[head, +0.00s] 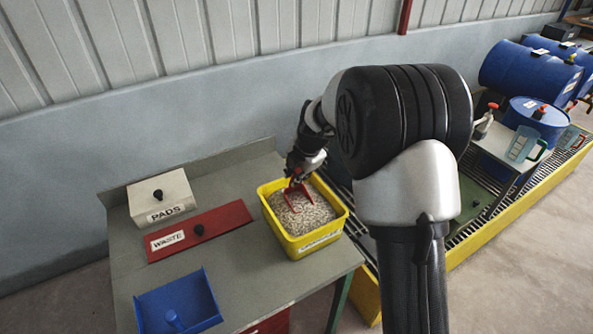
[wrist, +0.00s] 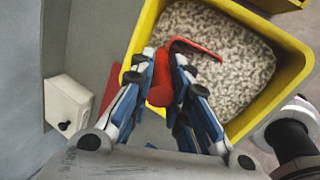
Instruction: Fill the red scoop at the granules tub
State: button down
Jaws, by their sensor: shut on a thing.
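The yellow granules tub (head: 273,225) stands on the grey bench's right end, filled with pale speckled granules (head: 306,212). It also fills the upper right of the wrist view (wrist: 292,88). My gripper (head: 301,173) is over the tub's back left part. In the wrist view my gripper (wrist: 168,62) is shut on the red scoop (wrist: 159,95). The scoop (head: 295,193) appears at or just above the granules' surface; I cannot tell whether it touches them. How much the scoop holds is not visible.
A white PADS box (head: 162,197) and a red WASTE lid (head: 210,228) lie left of the tub. A blue dustpan-like tray (head: 178,302) is at the front. Blue drums (head: 528,78) and a jug (head: 522,145) stand at right. The bench's (head: 262,290) front middle is clear.

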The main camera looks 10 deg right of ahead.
jog(key=shift+f, duration=0.7)
jog(key=shift+g, duration=0.3)
jog(key=s+p, duration=0.1)
jog(key=s+d, duration=0.1)
jog(key=s, duration=0.1)
jog(key=s+r+p, duration=0.1)
jog(key=s, duration=0.1)
jog(key=shift+d+p, duration=0.3)
jog(key=shift+d, duration=0.05)
jog(key=shift+w+a+p, duration=0.1)
jog(key=shift+w+p, duration=0.1)
jog(key=shift+p, duration=0.65)
jog(key=shift+w+a+g+p, duration=0.1)
jog(key=shift+w+g+p, duration=0.25)
jog(key=shift+p, duration=0.55)
jog(key=shift+r+g+h+p, duration=0.1)
jog(key=shift+g+h+p, duration=0.25)
jog(key=shift+p, duration=0.5)
jog(key=p, duration=0.1)
jog(key=w+p, duration=0.1)
jog(key=p, duration=0.1)
jog(key=shift+w+a+r+g, duration=0.1)
jog(key=shift+a+r+g, duration=0.1)
jog(key=shift+g, duration=0.2)
